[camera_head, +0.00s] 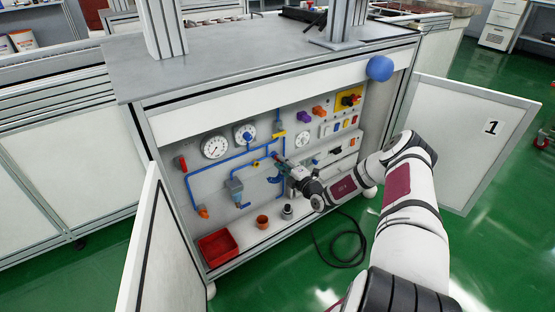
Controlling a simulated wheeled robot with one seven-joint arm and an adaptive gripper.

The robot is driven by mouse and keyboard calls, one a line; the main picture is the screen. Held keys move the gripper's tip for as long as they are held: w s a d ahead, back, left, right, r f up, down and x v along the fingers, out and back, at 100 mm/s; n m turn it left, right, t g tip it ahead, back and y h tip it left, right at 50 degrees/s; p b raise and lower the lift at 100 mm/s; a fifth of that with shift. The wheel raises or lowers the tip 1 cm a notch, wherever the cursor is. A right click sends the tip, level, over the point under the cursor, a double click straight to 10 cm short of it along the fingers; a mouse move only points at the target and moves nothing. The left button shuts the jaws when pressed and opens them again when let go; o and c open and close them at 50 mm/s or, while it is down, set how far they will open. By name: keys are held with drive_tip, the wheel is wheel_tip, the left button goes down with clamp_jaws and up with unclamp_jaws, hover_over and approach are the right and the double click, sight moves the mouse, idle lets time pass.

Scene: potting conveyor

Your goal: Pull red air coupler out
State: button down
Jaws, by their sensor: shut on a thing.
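My gripper (281,165) reaches from the right into the open cabinet. It is shut on the red air coupler (275,156), of which only a small red part shows at the fingertips. The coupler is at the panel, by the blue piping (222,158). The fingers hide the rest of the coupler, and I cannot tell whether it is still seated in its socket.
Two white cabinet doors stand open, the left (150,245) and the right (470,130). The panel holds gauges (215,147), a red handle (183,163) and coloured knobs. A red bin (218,247) sits on the cabinet floor. A black hose (345,250) lies on the green floor.

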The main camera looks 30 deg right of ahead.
drive_tip(key=shift+s, duration=0.2)
drive_tip(key=shift+s+p, duration=0.8)
drive_tip(key=shift+s, duration=0.55)
drive_tip(key=shift+s, duration=0.15)
drive_tip(key=shift+s+d+p, duration=0.1)
drive_tip(key=shift+s+p, duration=0.55)
drive_tip(key=shift+s, duration=0.75)
